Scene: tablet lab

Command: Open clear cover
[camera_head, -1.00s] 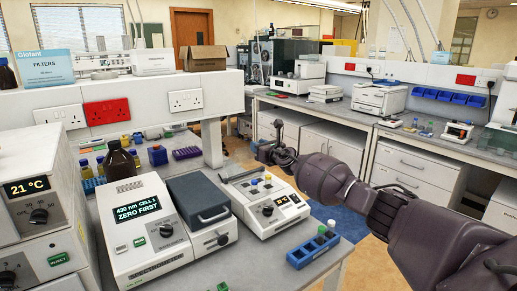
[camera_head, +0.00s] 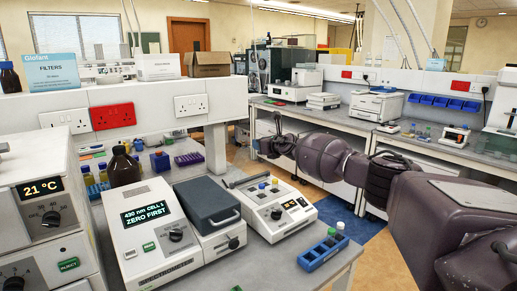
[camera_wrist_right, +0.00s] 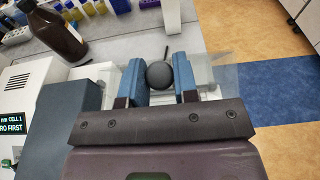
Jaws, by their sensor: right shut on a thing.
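In the right wrist view a clear sheet (camera_wrist_right: 226,78), which looks like the clear cover, lies across and beyond the blue fingers. A round dark knob (camera_wrist_right: 159,75) sits between those fingers, and my right gripper (camera_wrist_right: 158,64) is shut on it. In the head view my right gripper (camera_head: 262,148) is behind the small white instrument (camera_head: 278,222) with coloured knobs. The clear cover is hard to make out there, and its hinge and tilt cannot be told. My left gripper is not in view.
A white spectrometer (camera_head: 150,237) with a dark grey lid (camera_head: 207,203) stands left of the small instrument. A blue vial rack (camera_head: 322,253) stands at the bench's right edge. A brown bottle (camera_head: 123,168) and small vials stand behind. Blue and tan floor lies beyond the bench.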

